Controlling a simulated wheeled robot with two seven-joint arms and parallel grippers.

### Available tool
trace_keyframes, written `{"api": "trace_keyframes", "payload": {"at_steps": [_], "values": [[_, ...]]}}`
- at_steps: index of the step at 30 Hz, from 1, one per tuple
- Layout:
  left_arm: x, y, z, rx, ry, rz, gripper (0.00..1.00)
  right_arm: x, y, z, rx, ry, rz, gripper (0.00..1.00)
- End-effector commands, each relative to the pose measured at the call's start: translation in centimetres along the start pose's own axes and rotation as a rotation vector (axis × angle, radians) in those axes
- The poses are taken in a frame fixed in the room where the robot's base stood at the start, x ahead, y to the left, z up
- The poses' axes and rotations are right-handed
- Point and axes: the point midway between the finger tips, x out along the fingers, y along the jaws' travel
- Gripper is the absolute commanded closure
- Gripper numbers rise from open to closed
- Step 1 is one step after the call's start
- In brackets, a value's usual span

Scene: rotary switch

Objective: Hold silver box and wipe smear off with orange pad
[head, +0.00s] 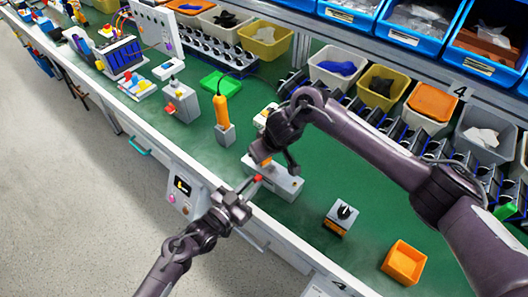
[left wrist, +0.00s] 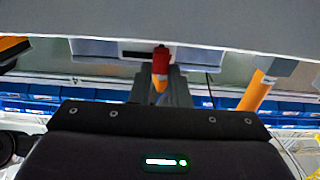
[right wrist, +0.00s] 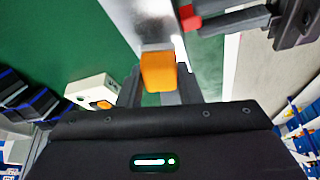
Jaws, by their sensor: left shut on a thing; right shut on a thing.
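The silver box (head: 286,184) lies flat on the green bench near its front edge; it also shows in the right wrist view (right wrist: 160,18). My left gripper (head: 252,186) is shut on a red piece (right wrist: 188,18) at the box's near left end. My right gripper (head: 266,161) is shut on the orange pad (right wrist: 158,72) and holds it down over the box's left part. The pad seems to touch the box top, but I cannot be sure of contact. My right gripper and arm partly cover the box in the head view. I cannot make out a smear.
A black-knobbed switch box (head: 341,218) and an orange bin (head: 403,262) stand to the right. An orange-handled tool (head: 221,112) stands upright in a grey holder to the left. Several bins line the back. Bare bench lies between the silver box and the switch box.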

Motion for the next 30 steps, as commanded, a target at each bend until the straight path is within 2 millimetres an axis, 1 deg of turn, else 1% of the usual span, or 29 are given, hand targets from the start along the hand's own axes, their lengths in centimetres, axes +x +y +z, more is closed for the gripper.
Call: {"api": "trace_keyframes", "payload": {"at_steps": [20,23,30], "values": [[0.0,0.0,0.0,0.000,-0.001,0.000,1.00,1.3,0.0,0.6,0.000,0.000,0.000,0.95],[0.0,0.0,0.0,0.000,-0.001,0.000,1.00,1.2,0.0,0.6,0.000,0.000,0.000,0.95],[0.0,0.0,0.0,0.000,-0.001,0.000,1.00,0.4,0.5,2.3,0.001,-0.001,-0.001,0.95]]}}
